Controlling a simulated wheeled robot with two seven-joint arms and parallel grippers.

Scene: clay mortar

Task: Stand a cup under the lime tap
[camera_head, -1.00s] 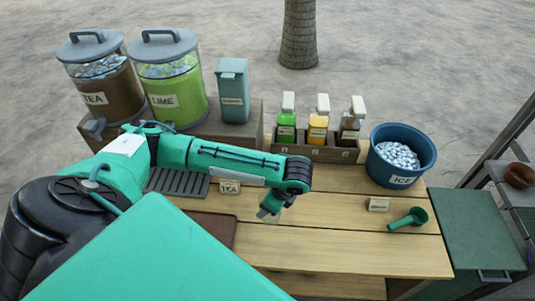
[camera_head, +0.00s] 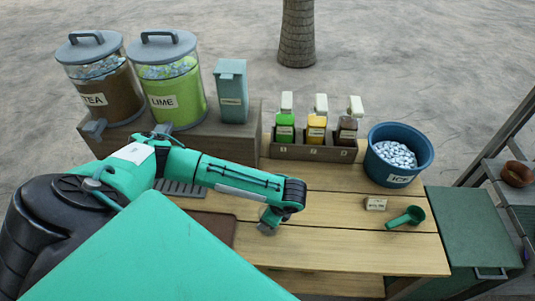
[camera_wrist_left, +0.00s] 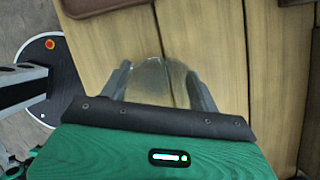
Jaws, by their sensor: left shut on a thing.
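The lime dispenser (camera_head: 168,92) is a clear jar of green liquid with a grey lid, on a raised brown shelf at the back left. Its tap is largely hidden behind my left arm. A slatted drip tray (camera_head: 181,188) below the shelf is partly covered by the arm. My left gripper (camera_head: 268,220) is over the table's middle, right of the drip tray. In the left wrist view, its fingers (camera_wrist_left: 160,78) are shut on a clear, see-through cup (camera_wrist_left: 153,74). I cannot tell the cup's height above the planks. My right gripper is out of view.
The tea dispenser (camera_head: 98,90) stands left of the lime one, and a teal box (camera_head: 231,92) right of it. Several bottles sit in a rack (camera_head: 312,153). An ice bucket (camera_head: 400,150) and green scoop (camera_head: 406,217) are at right.

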